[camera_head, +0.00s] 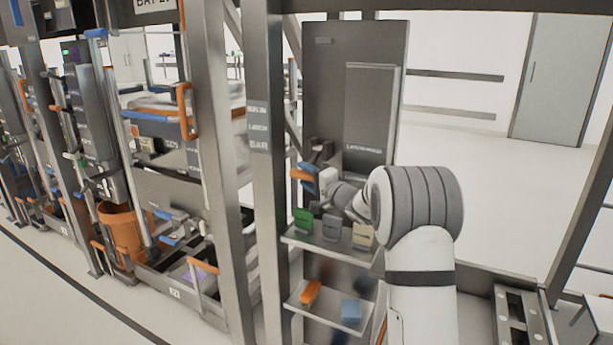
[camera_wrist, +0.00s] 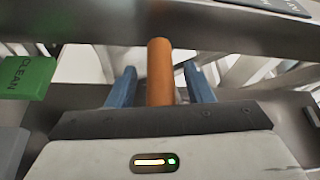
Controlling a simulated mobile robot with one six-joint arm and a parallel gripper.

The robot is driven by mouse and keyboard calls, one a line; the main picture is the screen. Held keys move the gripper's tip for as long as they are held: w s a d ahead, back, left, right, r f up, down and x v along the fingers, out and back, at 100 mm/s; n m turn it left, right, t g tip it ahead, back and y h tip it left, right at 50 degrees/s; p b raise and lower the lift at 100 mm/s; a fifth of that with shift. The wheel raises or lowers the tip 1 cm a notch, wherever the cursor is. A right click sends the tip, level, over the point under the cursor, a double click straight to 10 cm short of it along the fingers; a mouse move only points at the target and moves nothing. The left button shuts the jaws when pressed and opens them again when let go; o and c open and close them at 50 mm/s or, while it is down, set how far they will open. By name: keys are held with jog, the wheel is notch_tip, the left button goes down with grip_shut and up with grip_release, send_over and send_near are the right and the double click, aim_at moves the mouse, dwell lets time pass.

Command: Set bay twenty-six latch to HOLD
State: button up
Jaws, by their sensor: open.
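My gripper (camera_head: 308,174) is at the middle of the head view, in front of a dark upright panel (camera_head: 354,60). An orange handle (camera_head: 299,175) shows at its fingers. In the wrist view the orange rod (camera_wrist: 160,62) stands between the two blue fingers of my gripper (camera_wrist: 160,86), with a gap on each side. The fingers are open and do not visibly grip it. No HOLD marking or bay number twenty-six is readable, so I cannot tell whether this handle is the named latch.
Below my gripper a shelf (camera_head: 308,239) bears a green block (camera_head: 303,219), a grey block (camera_head: 331,228) and a beige block (camera_head: 362,234). The wrist view shows a green CLEAN tag (camera_wrist: 27,77) at left. A metal post (camera_head: 265,200) stands close left.

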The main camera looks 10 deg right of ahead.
jog(key=shift+c, duration=0.2)
grip_shut()
dwell(0.3)
